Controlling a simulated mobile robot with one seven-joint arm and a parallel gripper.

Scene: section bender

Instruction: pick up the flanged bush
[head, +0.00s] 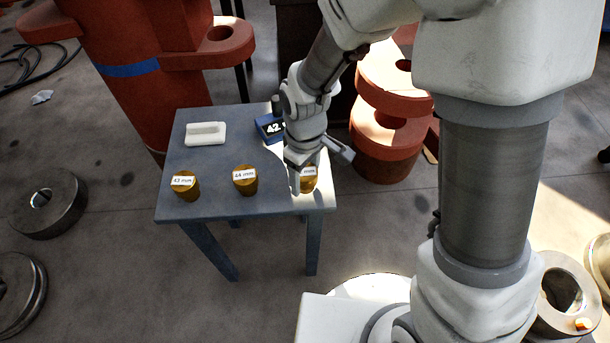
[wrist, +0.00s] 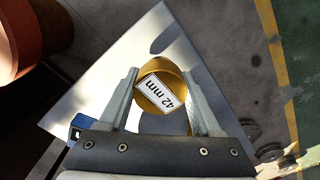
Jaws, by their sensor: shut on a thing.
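A brass-coloured bush (wrist: 153,92) labelled "42 mm" is between the two fingers of my gripper (wrist: 160,73) in the wrist view. My gripper is shut on it, with a finger on each side. In the head view this bush (head: 309,183) is at the right end of the blue-grey table, partly hidden by my gripper (head: 302,182). It seems to be at the tabletop; I cannot tell whether it touches it. Two similar bushes stand to the left, one labelled "44 mm" (head: 246,183) and one labelled "43 mm" (head: 186,188). Any flange is hard to make out.
The table (head: 215,212) also bears a white tray-like block (head: 205,134) at the back left and a blue box (head: 268,128) showing "42", partly behind my arm. Large red machine castings (head: 150,95) stand close behind the table. The table's front middle is clear.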

